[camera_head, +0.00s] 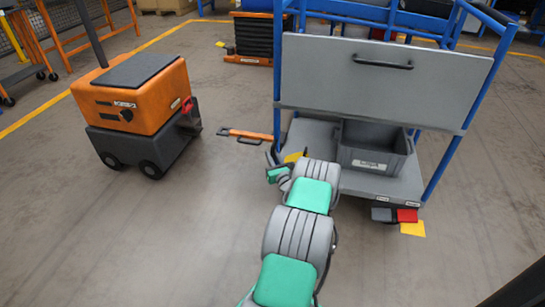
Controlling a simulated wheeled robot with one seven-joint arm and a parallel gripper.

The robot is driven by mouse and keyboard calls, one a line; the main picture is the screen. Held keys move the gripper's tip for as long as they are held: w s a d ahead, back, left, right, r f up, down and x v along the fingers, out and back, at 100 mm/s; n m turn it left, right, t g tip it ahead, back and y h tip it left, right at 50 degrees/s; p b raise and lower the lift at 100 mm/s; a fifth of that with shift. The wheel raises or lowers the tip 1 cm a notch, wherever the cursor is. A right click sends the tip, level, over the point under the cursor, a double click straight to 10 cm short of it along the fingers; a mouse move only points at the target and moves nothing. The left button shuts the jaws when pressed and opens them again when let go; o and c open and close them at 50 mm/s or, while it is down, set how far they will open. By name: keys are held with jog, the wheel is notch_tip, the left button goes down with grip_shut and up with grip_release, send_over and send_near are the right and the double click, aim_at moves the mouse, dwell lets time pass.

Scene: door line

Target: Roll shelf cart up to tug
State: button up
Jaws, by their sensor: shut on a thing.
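The shelf cart (385,72) stands right of centre, with blue posts, a grey panel with a dark handle, and a low grey deck. An orange-gripped drawbar (246,135) sticks out from its left side towards the tug. The orange and dark grey tug (135,108) stands at left, with a red coupling (187,109) on its right side. A short floor gap separates drawbar tip and coupling. My gripper (273,160) is shut at the cart's lower left corner, by the left blue post. My arm partly hides the fingers, and the exact part held is unclear.
A grey bin (374,147) sits on the cart's deck. A black stack on an orange base (254,40) stands behind. Orange racks (70,30) are at upper left.

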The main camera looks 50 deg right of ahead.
grip_shut()
dwell(0.8)
jog(key=shift+w, duration=0.1)
